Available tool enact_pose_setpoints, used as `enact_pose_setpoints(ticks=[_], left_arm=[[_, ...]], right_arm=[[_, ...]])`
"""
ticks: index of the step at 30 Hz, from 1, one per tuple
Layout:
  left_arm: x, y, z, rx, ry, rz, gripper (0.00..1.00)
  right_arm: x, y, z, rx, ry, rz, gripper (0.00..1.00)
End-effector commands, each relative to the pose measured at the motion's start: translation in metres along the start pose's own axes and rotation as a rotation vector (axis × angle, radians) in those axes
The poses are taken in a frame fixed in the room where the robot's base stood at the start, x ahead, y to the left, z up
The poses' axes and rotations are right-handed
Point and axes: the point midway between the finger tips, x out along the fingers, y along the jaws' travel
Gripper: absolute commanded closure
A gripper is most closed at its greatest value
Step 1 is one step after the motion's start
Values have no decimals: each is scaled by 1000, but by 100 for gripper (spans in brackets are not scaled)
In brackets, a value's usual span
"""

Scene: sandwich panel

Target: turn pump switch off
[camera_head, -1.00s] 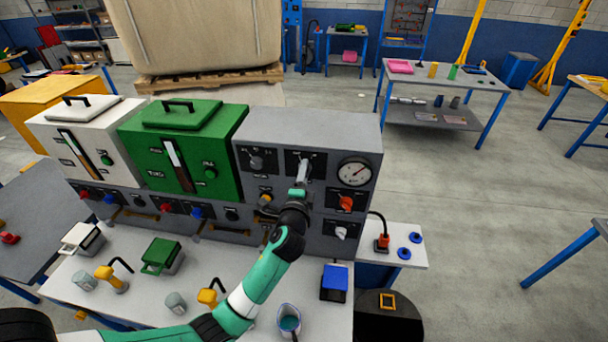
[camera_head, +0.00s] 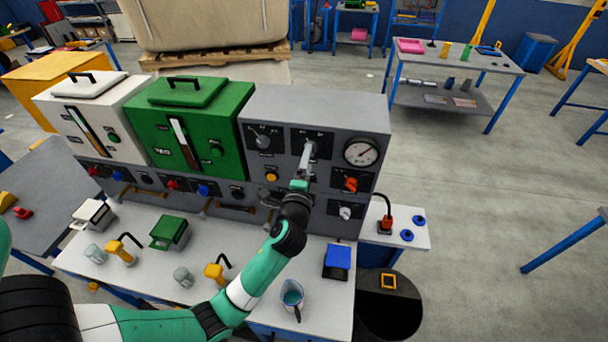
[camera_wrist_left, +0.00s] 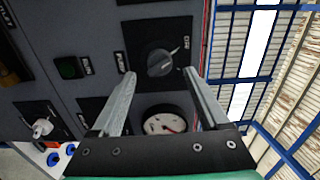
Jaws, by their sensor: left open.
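The pump switch is a grey round knob (camera_wrist_left: 160,63) on a black plate in the left wrist view. A sideways label that seems to read PUMP stands to its left, and one that seems to read OFF to its right. A pale mark slants across the knob; I cannot surely tell its setting. In the head view my left gripper (camera_head: 306,160) is in front of the switch's plate (camera_head: 325,138) and hides part of it. In the wrist view the open fingers (camera_wrist_left: 160,75) appear on either side of the knob, with no visible contact. My right gripper is out of view.
A round gauge (camera_head: 361,152) is right of the switch, with a red knob (camera_head: 350,184) below. Another knob (camera_head: 263,141) and a yellow button (camera_head: 271,177) are to the left.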

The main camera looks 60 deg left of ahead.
Motion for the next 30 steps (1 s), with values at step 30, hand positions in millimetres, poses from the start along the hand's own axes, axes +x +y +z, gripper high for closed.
enact_pose_setpoints(ticks=[30], left_arm=[[-76, 0, -1, 0, 4, 0, 22]], right_arm=[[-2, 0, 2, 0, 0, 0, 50]])
